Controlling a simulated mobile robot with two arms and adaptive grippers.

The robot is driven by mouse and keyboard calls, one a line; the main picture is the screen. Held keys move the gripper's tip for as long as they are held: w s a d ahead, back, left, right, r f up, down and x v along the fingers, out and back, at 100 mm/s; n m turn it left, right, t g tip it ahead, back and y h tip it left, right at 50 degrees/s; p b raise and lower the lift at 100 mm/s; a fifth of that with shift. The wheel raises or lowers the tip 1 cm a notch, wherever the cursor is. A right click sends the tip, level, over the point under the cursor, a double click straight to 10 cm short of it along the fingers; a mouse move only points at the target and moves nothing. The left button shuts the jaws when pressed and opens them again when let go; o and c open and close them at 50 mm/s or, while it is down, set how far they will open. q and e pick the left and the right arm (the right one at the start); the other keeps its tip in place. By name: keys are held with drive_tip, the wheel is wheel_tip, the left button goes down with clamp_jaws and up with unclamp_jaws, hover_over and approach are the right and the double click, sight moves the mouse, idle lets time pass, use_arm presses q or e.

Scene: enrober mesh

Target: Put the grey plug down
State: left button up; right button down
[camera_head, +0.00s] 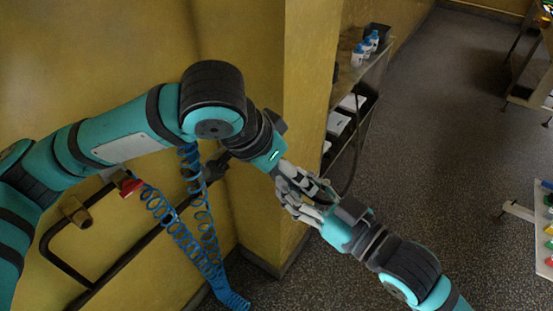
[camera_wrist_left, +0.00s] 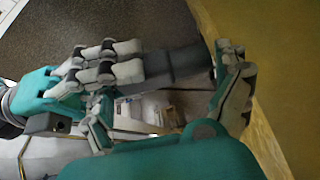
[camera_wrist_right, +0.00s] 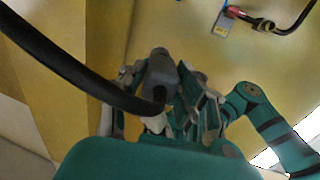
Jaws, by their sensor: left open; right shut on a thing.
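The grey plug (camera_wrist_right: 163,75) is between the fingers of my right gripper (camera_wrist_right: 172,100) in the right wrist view. A thick black cable (camera_wrist_right: 70,68) runs from it to the upper left. The plug also shows as a dark grey body (camera_wrist_left: 178,64) in the left wrist view. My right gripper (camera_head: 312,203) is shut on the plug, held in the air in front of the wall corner. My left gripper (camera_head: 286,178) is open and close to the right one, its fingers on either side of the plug. Whether they touch it is hidden. The overlapping fingers hide most of the plug in the head view.
A metal shelf (camera_head: 372,72) with blue-and-white bottles (camera_head: 364,50) stands behind the yellow wall corner. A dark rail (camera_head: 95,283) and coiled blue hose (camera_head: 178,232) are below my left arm. A table with coloured items (camera_head: 545,228) is at right.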

use_arm(q)
drive_tip(key=shift+c, duration=0.3)
use_arm(e)
drive_tip(key=shift+r, duration=0.1)
use_arm(q)
drive_tip(key=shift+s, duration=0.1)
drive_tip(key=c, duration=1.1)
drive_tip(key=shift+c, duration=0.3)
use_arm(e)
drive_tip(key=c, duration=0.9)
unclamp_jaws()
